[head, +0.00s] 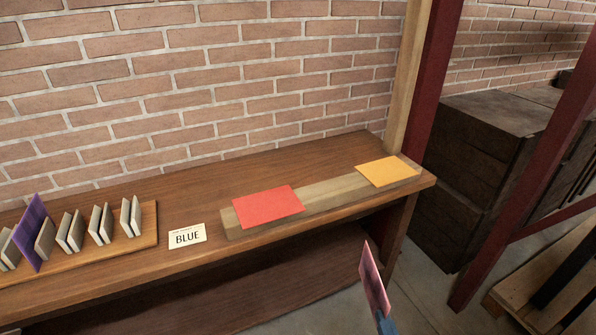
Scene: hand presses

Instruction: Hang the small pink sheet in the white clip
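The small pink sheet (374,281) is upright and seen nearly edge-on, in the air in front of the bench's right part. Its lower end meets the blue tip of my gripper (385,324), which shows only in part at the bottom edge and seems shut on it. Several pale grey-beige clips (103,223) stand in pairs of plates on a wooden base at the left. I cannot tell which is the white clip. A purple sheet (34,232) stands between plates of a clip at the far left.
A red sheet (268,206) and an orange sheet (387,171) lie on a pale board (328,197) on the wooden bench (180,266). A dark red post (432,75) stands at the bench's right end, near dark crates (470,170).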

